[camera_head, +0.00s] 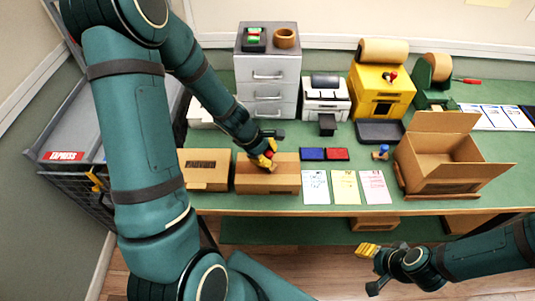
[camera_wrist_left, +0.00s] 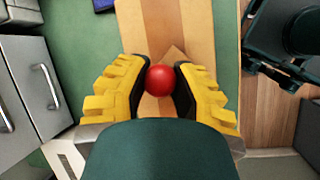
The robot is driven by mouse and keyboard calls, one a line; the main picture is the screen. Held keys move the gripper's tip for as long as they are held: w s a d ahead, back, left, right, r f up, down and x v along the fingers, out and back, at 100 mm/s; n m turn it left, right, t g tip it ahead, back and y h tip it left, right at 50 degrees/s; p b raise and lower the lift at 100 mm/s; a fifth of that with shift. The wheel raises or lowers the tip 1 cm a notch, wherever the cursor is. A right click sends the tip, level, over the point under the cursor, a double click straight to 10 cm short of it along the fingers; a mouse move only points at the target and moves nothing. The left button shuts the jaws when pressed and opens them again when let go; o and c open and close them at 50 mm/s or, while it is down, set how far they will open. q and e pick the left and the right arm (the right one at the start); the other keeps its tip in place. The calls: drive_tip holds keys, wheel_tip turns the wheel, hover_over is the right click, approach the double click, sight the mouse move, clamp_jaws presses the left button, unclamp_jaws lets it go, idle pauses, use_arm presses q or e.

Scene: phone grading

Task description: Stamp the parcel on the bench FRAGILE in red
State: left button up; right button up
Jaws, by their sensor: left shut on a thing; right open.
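A closed brown parcel (camera_head: 252,182) lies on the green bench. My left gripper (camera_head: 268,160) is right over the parcel's top, shut on a stamp with a round red knob (camera_wrist_left: 160,80). In the left wrist view the knob sits between the yellow fingers, with the parcel (camera_wrist_left: 190,25) beneath. The stamp's lower end is hidden, so I cannot tell whether it touches the cardboard. A blue ink pad (camera_head: 312,154) and a red ink pad (camera_head: 337,154) lie to the right. A blue-knobbed stamp (camera_head: 382,150) stands beyond them. My right gripper (camera_head: 370,268) is open and empty, in front of the bench.
Another brown box (camera_head: 207,183) sits left of the parcel. Printed sheets (camera_head: 345,187) lie in front of the pads, and an open carton (camera_head: 440,150) stands at right. Grey drawers (camera_head: 268,80), a printer (camera_head: 326,97) and a yellow machine (camera_head: 383,93) stand behind.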

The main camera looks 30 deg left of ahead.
use_arm(q)
drive_tip(key=shift+f+b, duration=0.5)
idle(1.5)
wheel_tip(320, 180, up, 5)
drive_tip(key=p, duration=0.4)
drive_tip(key=shift+f, duration=0.15)
drive_tip(key=shift+r+p, duration=1)
drive_tip(key=shift+r, duration=0.25)
drive_tip(key=shift+f, duration=0.1)
